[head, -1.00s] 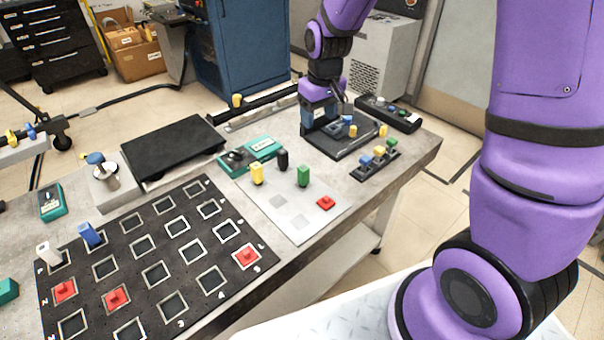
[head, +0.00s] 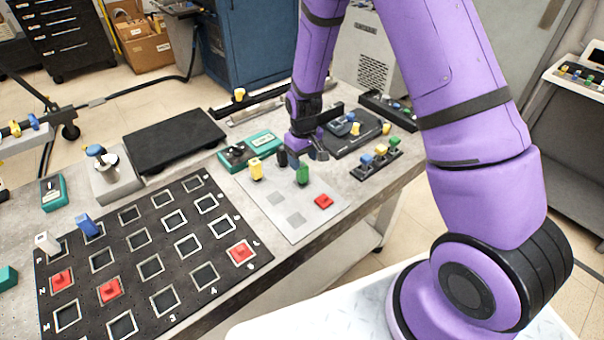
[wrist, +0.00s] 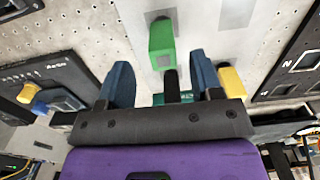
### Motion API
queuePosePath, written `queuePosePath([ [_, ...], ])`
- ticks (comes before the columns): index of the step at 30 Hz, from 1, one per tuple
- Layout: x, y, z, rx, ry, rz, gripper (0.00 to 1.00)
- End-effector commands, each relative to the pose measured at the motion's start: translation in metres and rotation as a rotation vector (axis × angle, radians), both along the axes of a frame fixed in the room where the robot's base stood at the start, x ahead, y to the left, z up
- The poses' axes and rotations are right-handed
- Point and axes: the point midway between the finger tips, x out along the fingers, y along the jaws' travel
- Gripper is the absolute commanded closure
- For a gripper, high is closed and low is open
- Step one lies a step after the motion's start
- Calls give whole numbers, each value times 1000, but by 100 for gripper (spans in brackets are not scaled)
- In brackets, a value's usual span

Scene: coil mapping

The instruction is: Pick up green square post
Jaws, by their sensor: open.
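The green square post (head: 302,174) stands upright on the light grey plate, toward its back right part. In the wrist view the green post (wrist: 162,46) shows just beyond the fingertips, between their lines. My gripper (head: 308,154) hangs close behind and above the green post in the head view. Its two blue fingers (wrist: 161,82) are apart, with nothing held between them. The black post (head: 282,158) stands behind and left of the green one, and in the wrist view it shows between the fingers.
A yellow post (head: 256,169) stands left of the green one, and a red piece (head: 323,201) lies on the plate (head: 300,232) in front. A black grid board (head: 150,245) fills the left. A rack with colored pieces (head: 375,160) sits at right.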

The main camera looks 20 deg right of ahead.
Motion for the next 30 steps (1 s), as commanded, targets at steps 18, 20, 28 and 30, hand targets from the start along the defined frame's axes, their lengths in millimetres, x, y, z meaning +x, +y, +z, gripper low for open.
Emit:
queuePosePath([
  [18, 2, 4, -55, 0, 0, 0, 40],
  [20, 2, 4, -56, 0, -1, 0, 40],
  [28, 2, 4, -56, 0, -1, 0, 61],
  [30, 2, 4, -56, 0, -1, 0, 77],
])
